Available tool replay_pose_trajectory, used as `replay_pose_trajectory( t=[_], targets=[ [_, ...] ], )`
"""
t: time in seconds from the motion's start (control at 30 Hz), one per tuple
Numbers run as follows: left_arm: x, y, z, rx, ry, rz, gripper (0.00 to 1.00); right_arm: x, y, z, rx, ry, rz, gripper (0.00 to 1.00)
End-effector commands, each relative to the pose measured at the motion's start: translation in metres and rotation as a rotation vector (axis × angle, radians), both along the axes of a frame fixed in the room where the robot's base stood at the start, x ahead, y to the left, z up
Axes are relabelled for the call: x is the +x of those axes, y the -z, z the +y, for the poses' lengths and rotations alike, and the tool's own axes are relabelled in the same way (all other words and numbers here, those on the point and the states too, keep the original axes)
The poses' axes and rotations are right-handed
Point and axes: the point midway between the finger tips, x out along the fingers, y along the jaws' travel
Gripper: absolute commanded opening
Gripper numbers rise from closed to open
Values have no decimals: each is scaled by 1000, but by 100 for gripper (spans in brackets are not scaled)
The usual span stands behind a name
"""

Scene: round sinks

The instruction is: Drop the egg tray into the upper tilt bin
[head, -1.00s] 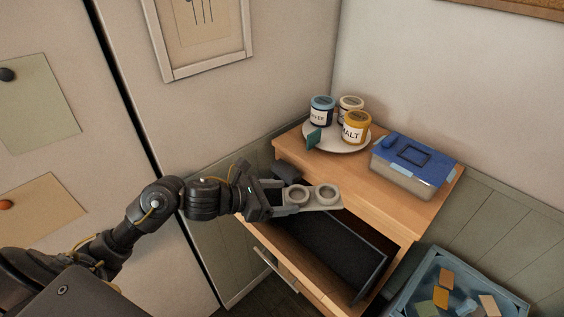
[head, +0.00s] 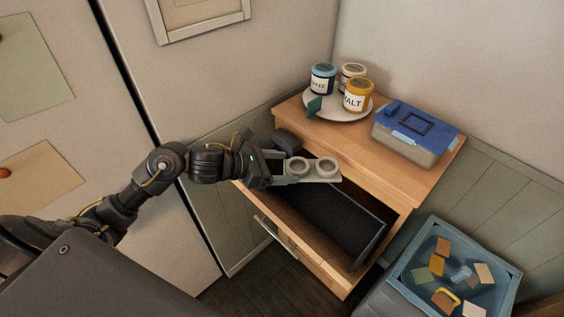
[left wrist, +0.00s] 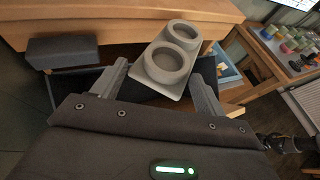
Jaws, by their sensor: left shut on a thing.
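The egg tray (head: 312,168) is a pale grey plate with two round cups. My left gripper (head: 279,171) is shut on its near end and holds it level over the open upper tilt bin (head: 335,221). The bin has a dark inside and a wooden front leaning out of the cabinet. In the left wrist view the tray (left wrist: 170,63) extends beyond the gripper's two fingers (left wrist: 160,84), and the dark bin shows partly behind it. The tray hides part of the bin's back edge. My right gripper is not in view.
On the wooden cabinet (head: 390,177) stand a white round tray (head: 328,115) with three canisters and a blue-lidded box (head: 415,134). A dark block (head: 287,141) is close behind my left gripper. A blue bin (head: 405,272) with several sponge-like pieces stands at lower right.

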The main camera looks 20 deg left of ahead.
Motion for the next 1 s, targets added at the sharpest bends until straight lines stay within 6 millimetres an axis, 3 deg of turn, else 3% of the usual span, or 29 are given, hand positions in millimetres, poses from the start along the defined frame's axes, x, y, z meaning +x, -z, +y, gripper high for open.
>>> replay_pose_trajectory(
  t=[0.03,0.5,1.0],
  targets=[
    [0,11,0,-1,-1,1,42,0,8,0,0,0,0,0],
    [0,67,0,-1,-2,1,42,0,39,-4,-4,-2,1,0],
    [0,85,1,1,-1,-1,42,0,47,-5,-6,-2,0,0]
  ],
)
